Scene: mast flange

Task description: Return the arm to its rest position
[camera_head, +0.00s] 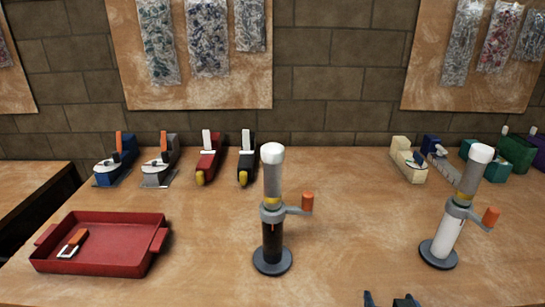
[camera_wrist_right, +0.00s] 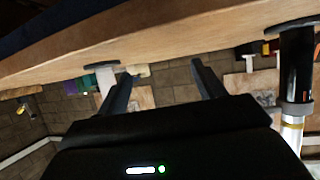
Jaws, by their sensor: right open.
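My right gripper (camera_head: 392,299) shows only as two dark fingertips at the bottom edge of the head view, in front of the table. It is open and empty. In the right wrist view its two dark fingers (camera_wrist_right: 163,78) stand well apart with nothing between them. A mast with a black lower tube (camera_head: 272,240) stands upright near the middle, with a grey flange and an orange handle. A second mast with a white lower tube (camera_head: 443,240) stands to the right, leaning in the picture. Both are apart from the gripper. My left gripper is not in view.
A red tray (camera_head: 112,232) at the left of the wooden table (camera_head: 350,215) holds a small orange and white item. Several coloured tools stand along the back, including a red one (camera_head: 209,160) and a cream one (camera_head: 407,160). Bare table lies between the masts.

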